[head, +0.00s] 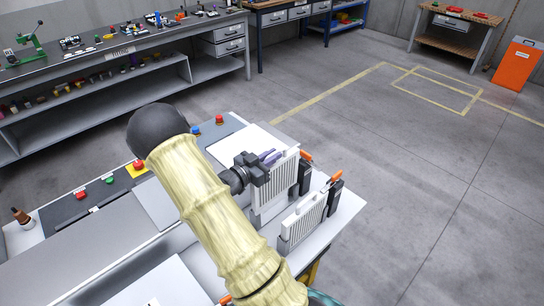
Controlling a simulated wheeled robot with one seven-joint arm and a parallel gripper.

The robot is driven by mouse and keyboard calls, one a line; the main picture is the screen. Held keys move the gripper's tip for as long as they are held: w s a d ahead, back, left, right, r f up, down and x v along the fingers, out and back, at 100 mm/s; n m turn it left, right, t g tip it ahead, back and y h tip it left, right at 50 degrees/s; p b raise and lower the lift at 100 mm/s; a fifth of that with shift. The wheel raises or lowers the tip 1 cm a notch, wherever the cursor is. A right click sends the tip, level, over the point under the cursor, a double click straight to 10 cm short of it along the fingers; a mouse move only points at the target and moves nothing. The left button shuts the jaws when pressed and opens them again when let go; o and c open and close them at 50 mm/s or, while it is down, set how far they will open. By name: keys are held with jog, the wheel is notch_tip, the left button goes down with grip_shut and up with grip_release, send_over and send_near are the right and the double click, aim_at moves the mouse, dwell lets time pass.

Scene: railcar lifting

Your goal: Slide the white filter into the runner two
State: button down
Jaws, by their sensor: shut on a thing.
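A white slatted filter (276,187) stands upright near the middle of the work surface. My gripper (268,160), dark with purple fingers, is shut on the filter at its upper edge. A second white slatted filter (303,222) stands nearer to the camera, to the lower right of the first. Dark upright blocks with orange tops stand at the right ends of the filters, one by the held filter (305,175) and one by the nearer filter (335,192). I cannot tell which runner is number two, nor whether the held filter sits in a runner, as its lower part is partly hidden.
My pale arm crosses the work surface. A red button on a yellow plate (139,166), a blue knob (195,130) and a red knob (219,120) stand on the left and back. An orange cabinet (517,64) stands far right. The floor right of the table is clear.

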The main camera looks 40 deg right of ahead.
notch_tip(320, 180, down, 10)
jog(key=b, duration=0.7)
jog(key=shift+r, duration=0.25)
dwell(3.5)
jog(key=c, duration=1.4)
grip_release()
jog(key=shift+o, duration=0.2)
jog(key=s+a+b, duration=0.1)
jog(key=a+b, duration=0.2)
jog(key=a, duration=1.4)
jog(key=shift+a, duration=0.2)
